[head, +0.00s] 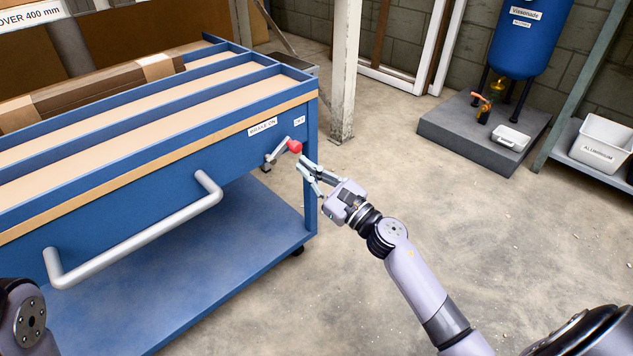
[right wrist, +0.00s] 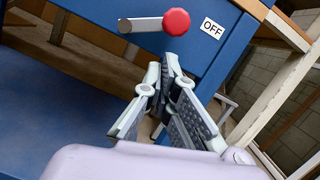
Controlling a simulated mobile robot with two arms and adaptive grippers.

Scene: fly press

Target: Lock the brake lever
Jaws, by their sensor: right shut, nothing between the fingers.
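The brake lever is a short metal arm (head: 277,156) with a red knob (head: 295,146) on the end panel of the blue cart. In the right wrist view the arm lies about level and its red knob (right wrist: 176,21) is on the right, beside the "OFF" label (right wrist: 212,28). The "BRAKE ON" label (head: 263,127) is up and left of the lever in the head view. My right gripper (head: 306,168) is shut and empty, its fingertips just below the knob; I cannot tell whether they touch it. My left gripper is out of view.
The blue cart (head: 250,195) has a grey push handle (head: 140,240) left of the lever and a lower shelf. A white post (head: 344,70) stands behind its corner. A blue tank (head: 528,38) and a white bin (head: 603,140) are far right.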

